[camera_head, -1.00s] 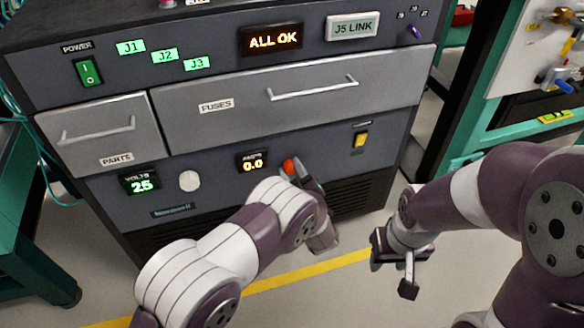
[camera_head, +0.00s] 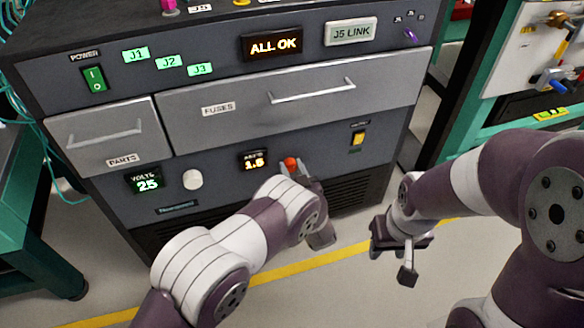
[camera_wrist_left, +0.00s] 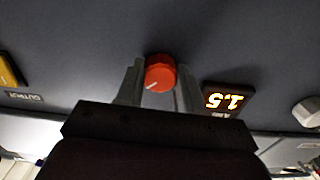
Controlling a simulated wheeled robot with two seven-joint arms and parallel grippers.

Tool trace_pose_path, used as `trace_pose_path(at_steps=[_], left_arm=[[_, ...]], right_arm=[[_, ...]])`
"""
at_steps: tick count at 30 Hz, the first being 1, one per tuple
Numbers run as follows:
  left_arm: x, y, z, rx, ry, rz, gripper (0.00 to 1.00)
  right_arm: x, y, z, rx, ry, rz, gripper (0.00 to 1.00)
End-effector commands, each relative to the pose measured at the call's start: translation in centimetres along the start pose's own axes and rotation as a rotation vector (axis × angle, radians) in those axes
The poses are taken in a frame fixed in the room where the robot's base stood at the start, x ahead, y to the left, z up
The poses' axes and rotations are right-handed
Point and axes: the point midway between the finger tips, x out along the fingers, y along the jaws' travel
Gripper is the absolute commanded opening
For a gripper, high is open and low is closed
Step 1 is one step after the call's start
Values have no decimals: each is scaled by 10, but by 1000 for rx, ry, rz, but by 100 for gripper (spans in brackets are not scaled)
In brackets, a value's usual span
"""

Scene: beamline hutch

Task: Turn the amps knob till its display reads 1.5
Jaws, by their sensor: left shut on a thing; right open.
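The amps knob (camera_head: 291,163) is a small orange-red dial on the lower panel of the grey cabinet. The amps display (camera_head: 254,161) to its left reads 1.5 in orange digits. My left gripper (camera_head: 297,167) is at the knob and shut on it. In the left wrist view the knob (camera_wrist_left: 160,75) sits between the two fingers, its white pointer mark showing, and the display (camera_wrist_left: 227,98) appears upside down, reading 1.5. My right gripper (camera_head: 402,245) is open and empty, held in front of the cabinet at the right.
The volts display (camera_head: 146,182) reads 25, with a white knob (camera_head: 193,179) beside it. A yellow switch (camera_head: 358,138) is to the right of the amps knob. The fuses drawer (camera_head: 300,100) and parts drawer (camera_head: 108,135) above are closed. Floor lies clear in front.

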Motion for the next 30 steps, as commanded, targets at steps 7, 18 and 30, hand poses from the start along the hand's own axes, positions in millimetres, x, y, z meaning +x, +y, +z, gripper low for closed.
trace_pose_path(at_steps=[7, 18, 30], left_arm=[[-1, 0, 2, 14, -4, 1, 7], [-1, 0, 2, 13, -3, 1, 63], [-30, 0, -4, 15, -3, 5, 63]], right_arm=[[0, 0, 0, 0, 0, 0, 43], [0, 0, 0, 0, 0, 0, 43], [-18, 0, -2, 0, 0, 0, 43]])
